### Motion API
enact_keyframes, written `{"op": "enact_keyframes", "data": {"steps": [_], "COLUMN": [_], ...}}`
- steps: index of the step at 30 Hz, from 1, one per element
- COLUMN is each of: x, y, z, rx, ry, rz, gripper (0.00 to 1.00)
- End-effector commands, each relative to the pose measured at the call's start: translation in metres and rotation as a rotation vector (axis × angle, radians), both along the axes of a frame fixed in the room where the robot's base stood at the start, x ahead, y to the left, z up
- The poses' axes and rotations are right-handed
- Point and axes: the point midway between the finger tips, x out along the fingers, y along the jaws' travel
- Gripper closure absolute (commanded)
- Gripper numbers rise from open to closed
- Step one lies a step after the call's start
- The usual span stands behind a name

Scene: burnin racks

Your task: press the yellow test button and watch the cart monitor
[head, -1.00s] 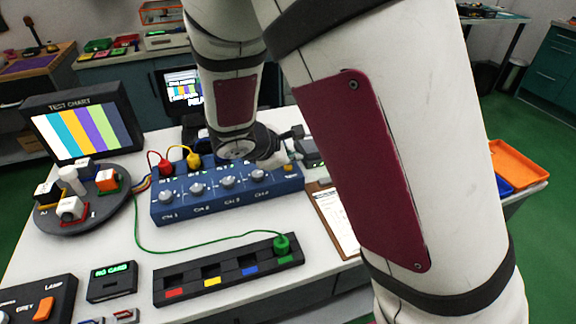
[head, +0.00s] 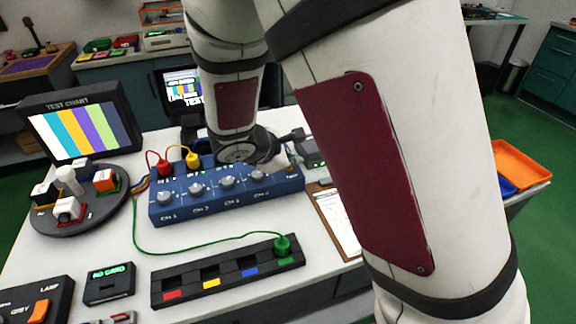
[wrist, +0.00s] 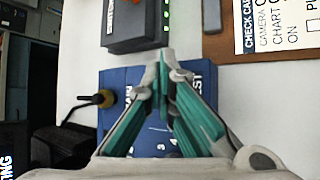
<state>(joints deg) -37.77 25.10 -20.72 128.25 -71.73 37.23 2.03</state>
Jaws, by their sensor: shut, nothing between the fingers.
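The blue channel box (head: 225,205) with several knobs stands on the white table; its end also shows in the wrist view (wrist: 114,84). My gripper (wrist: 166,62) is shut and empty, its fingertips over the box's end, beside lettering that ends in "ST". In the head view my gripper (head: 287,163) is at the box's right end, where it mostly covers the yellow test button. I cannot tell whether the fingertips touch the button. The cart monitor (head: 182,87) stands behind, lit with text including "TEST", its right part hidden by my arm.
Red (head: 163,166) and yellow (head: 193,160) plugs stand on the box's back edge. A black unit with green lights (wrist: 135,22) and a clipboard (wrist: 219,44) lie close to my gripper. A test chart screen (head: 80,130) stands at left.

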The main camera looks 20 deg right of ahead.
Motion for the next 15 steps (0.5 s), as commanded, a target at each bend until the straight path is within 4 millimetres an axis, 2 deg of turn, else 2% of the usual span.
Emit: {"op": "enact_keyframes", "data": {"steps": [8, 15], "x": [0.0, -0.001], "y": [0.0, 0.0], "z": [0.001, 0.012], "rx": [0.0, 0.001], "ry": [0.0, 0.001], "rz": [0.0, 0.0], "gripper": [1.0, 1.0]}}
